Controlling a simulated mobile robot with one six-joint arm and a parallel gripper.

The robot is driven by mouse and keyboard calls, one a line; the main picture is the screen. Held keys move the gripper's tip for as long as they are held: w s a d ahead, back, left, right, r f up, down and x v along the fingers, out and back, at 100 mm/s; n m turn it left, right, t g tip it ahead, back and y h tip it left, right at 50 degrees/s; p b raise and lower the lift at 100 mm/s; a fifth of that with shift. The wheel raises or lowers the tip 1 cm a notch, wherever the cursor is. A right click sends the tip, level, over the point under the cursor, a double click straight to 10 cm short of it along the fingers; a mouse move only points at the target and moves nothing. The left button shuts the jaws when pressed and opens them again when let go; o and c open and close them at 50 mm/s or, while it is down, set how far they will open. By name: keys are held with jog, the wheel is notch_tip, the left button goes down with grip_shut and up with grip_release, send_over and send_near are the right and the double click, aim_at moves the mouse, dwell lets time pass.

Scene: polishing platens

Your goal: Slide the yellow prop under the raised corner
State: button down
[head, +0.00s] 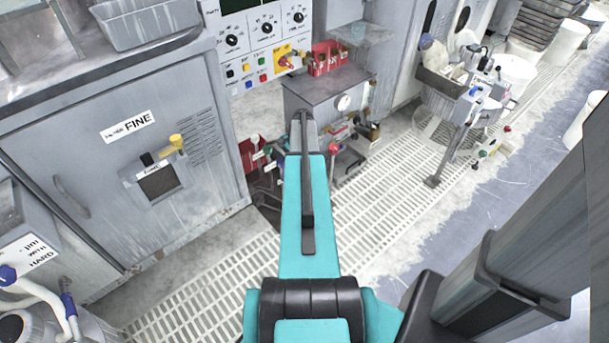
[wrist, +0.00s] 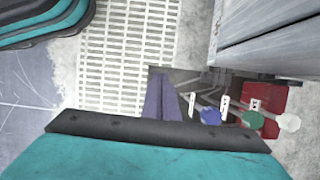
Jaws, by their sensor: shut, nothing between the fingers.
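My gripper (wrist: 161,80) shows in the wrist view as two purple fingers, shut together and empty. They point over the white floor grating (wrist: 128,45), beside a dark opening (wrist: 185,75) with pipes or hoses in it. In the head view my teal arm hides the gripper. I cannot make out a loose yellow prop or a clearly raised corner in either view. A yellow piece (head: 175,142) shows on the front of the grey cabinet marked FINE, but I cannot tell whether it is the prop.
The grey cabinet (head: 90,195) stands at left, beside a control panel (head: 265,45). Levers with coloured knobs (head: 333,149) stand near the opening; blue, green and white knobs (wrist: 252,119) show right of my fingers. A stand with tools (head: 450,95) is at upper right.

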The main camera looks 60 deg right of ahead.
jog(key=s+d+r+m+t+b, duration=0.1)
jog(key=s+d+r+m, duration=0.1)
jog(key=s+d, duration=0.2)
jog(key=s+d+r+m+b, duration=0.1)
jog(key=s+d+r+m, duration=0.1)
jog(key=d, duration=0.8)
jog(key=shift+s+d+r+m+t+h, duration=0.35)
jog(key=shift+s+r+m+t, duration=0.1)
jog(key=shift+s, duration=0.75)
jog(key=shift+f, duration=0.1)
jog(key=w+a+f+b, duration=0.2)
jog(key=w+a+f, duration=0.3)
jog(key=f, duration=0.4)
jog(key=shift+w+a+b, duration=0.2)
jog(key=shift+a+b, duration=0.1)
jog(key=shift+b, duration=0.1)
